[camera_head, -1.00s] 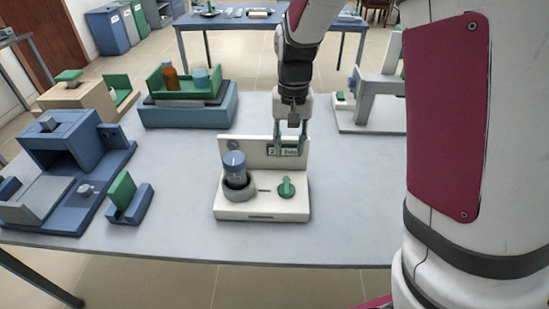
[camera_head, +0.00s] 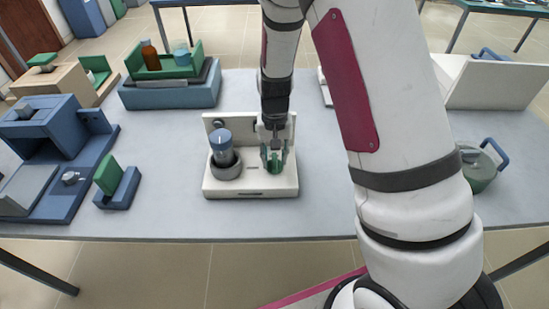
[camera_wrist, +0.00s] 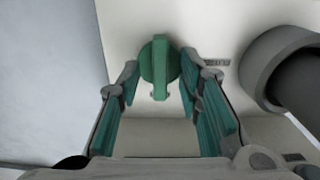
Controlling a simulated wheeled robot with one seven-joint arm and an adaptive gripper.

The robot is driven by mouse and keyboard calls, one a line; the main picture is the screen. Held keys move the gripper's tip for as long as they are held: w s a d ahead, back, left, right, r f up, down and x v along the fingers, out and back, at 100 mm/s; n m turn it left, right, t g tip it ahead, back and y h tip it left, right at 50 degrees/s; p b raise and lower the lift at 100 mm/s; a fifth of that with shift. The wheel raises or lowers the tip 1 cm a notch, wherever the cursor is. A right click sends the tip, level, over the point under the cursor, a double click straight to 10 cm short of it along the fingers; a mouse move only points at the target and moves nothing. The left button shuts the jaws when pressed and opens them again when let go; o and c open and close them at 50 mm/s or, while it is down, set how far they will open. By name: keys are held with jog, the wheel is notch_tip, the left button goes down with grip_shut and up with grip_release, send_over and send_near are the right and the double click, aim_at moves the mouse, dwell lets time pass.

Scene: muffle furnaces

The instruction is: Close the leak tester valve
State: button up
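The leak tester (camera_head: 250,189) is a white base with a back panel, standing on the grey table. Its green valve knob (camera_wrist: 159,62) sits on the base, right of a grey ring holder (camera_head: 226,172) with a blue-capped vessel (camera_head: 220,142) in it. In the wrist view the knob's raised handle bar points along the line toward my gripper. My gripper (camera_wrist: 158,85) is open, its teal-padded fingers on either side of the handle bar with gaps visible. In the head view my gripper (camera_head: 274,168) is down at the knob and largely hides it.
A blue furnace (camera_head: 50,130) and a small blue stand with a green plate (camera_head: 118,182) are at left. A blue block with a green tray (camera_head: 172,92) is behind left. A green pot (camera_head: 480,168) is at right. The table front is clear.

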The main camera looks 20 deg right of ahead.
jog(key=shift+f, duration=0.5)
grip_shut()
